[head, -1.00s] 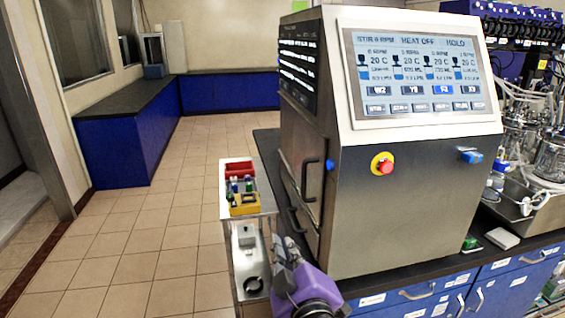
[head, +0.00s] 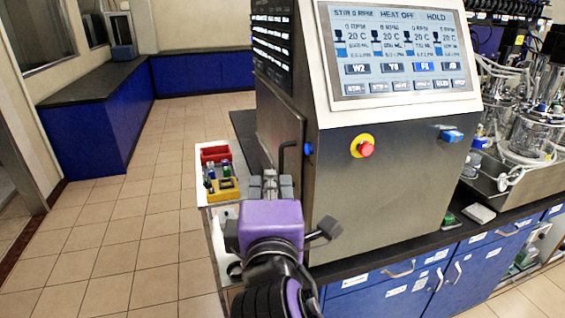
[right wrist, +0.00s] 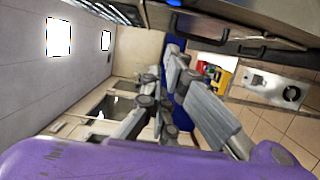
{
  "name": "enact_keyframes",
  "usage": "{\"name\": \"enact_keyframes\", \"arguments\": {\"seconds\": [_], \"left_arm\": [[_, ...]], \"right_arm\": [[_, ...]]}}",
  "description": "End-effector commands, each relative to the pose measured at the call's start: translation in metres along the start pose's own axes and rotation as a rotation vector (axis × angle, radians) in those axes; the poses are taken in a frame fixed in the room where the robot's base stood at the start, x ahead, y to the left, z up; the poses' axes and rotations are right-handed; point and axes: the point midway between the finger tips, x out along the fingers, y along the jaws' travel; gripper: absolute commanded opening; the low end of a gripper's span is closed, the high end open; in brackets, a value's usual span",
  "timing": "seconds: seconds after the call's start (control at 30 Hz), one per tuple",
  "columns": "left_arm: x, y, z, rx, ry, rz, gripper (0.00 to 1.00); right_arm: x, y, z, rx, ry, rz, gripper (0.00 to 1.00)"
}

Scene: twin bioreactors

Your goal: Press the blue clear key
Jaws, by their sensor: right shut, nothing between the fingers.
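The steel controller cabinet (head: 385,190) stands right of centre in the head view with a tilted touchscreen (head: 397,50). The screen has rows of dark keys and one bright blue key (head: 424,67); its small lettering is hard to read. I cannot tell which is the clear key. My right gripper (head: 270,178) is shut and empty, in front of the cabinet's lower left. Its fingers also show in the right wrist view (right wrist: 168,72).
A red stop button (head: 366,149) on a yellow ring is on the cabinet front. A small cart (head: 200,228) with a red bin (head: 214,153) and yellow rack (head: 222,191) stands left of the cabinet. Glass vessels (head: 530,135) are at right. The tiled floor at left is clear.

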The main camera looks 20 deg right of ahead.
Motion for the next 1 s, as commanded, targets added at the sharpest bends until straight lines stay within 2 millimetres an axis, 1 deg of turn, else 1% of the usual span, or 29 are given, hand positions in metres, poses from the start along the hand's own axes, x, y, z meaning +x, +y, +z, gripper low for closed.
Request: {"name": "enact_keyframes", "arguments": {"seconds": [0.17, 0.5, 0.6, 0.73, 0.83, 1.0], "left_arm": [[0.0, 0.001, 0.002, -0.004, -0.002, 0.0, 0.0], [0.0, 0.002, -0.005, -0.006, 0.01, 0.0, 0.0], [0.0, 0.002, -0.009, -0.006, 0.014, 0.002, 0.0], [0.0, 0.004, -0.011, -0.006, 0.017, 0.005, 0.0], [0.0, 0.006, -0.012, -0.006, 0.018, 0.009, 0.0], [0.0, 0.007, -0.011, -0.005, 0.015, 0.01, 0.0]], "right_arm": [[0.026, 0.0, 0.001, -0.003, -0.003, 0.0, 0.0], [0.098, 0.002, 0.001, -0.001, -0.002, 0.003, 0.0], [0.1, 0.002, 0.019, -0.001, -0.004, 0.003, 0.0], [0.104, 0.002, 0.032, 0.0, -0.002, 0.004, 0.0], [0.105, 0.001, 0.037, 0.0, 0.0, 0.001, 0.0], [0.106, 0.0, 0.039, 0.001, 0.0, 0.0, 0.0]]}}
